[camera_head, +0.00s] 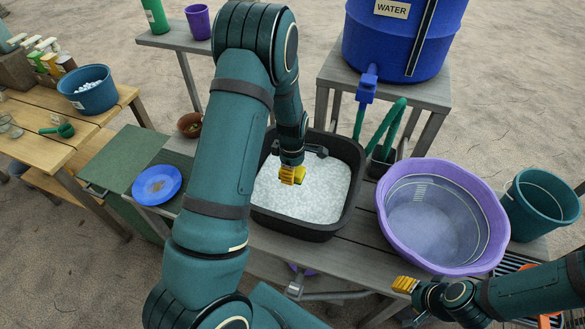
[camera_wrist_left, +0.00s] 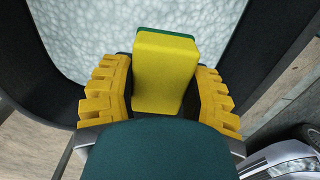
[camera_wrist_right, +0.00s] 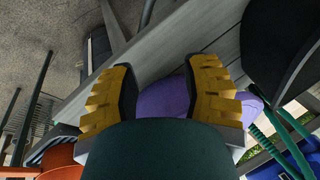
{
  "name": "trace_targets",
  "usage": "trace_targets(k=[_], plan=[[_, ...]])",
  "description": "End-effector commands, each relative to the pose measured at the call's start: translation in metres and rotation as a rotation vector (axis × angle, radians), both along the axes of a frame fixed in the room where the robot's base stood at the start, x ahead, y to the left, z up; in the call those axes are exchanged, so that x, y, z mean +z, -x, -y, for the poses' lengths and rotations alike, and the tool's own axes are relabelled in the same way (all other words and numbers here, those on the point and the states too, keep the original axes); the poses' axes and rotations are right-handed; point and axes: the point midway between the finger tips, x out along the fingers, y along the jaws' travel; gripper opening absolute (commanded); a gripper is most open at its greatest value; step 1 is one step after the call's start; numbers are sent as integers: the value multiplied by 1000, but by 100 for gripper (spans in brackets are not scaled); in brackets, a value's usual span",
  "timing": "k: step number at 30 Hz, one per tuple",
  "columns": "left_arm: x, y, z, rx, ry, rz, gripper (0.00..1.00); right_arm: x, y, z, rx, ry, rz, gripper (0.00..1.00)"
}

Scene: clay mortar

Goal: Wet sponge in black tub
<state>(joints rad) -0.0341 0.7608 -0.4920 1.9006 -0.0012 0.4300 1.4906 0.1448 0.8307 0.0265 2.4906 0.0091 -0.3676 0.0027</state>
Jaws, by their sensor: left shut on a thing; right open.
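The black tub (camera_head: 352,205) stands on the grey table, filled with white foamy liquid (camera_head: 295,199). My left gripper (camera_head: 292,176) is over the tub and shut on the yellow sponge (camera_head: 299,174). In the left wrist view the sponge (camera_wrist_left: 165,75), yellow with a green layer at its far end, sits between the yellow fingers (camera_wrist_left: 165,95), with the foam behind it. I cannot tell whether the sponge touches the foam. My right gripper (camera_head: 405,285) is open and empty near the table's front edge, below the purple basin. It also shows in the right wrist view (camera_wrist_right: 160,95).
A purple basin (camera_head: 492,215) with a clear inner vessel stands right of the tub. A teal bucket (camera_head: 540,208) is beyond it. A blue water barrel (camera_head: 400,45) with a tap and green hose stands behind. A blue plate (camera_head: 157,185) and brown bowl (camera_head: 190,124) lie left.

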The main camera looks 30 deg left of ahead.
Motion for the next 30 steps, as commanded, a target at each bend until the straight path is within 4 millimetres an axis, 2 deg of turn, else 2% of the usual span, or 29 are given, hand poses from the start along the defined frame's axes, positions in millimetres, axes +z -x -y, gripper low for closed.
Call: trace_targets(k=[1,12,24,30], plan=[[-11,0,0,1,0,0,21,-10,0,0,0,1,0,47],[-57,0,0,0,0,0,21,-49,1,-2,1,7,-5,47],[-107,0,0,-1,0,0,21,-86,11,-4,21,3,-29,47],[-124,0,0,1,0,0,21,-98,16,-5,29,0,-39,47]])
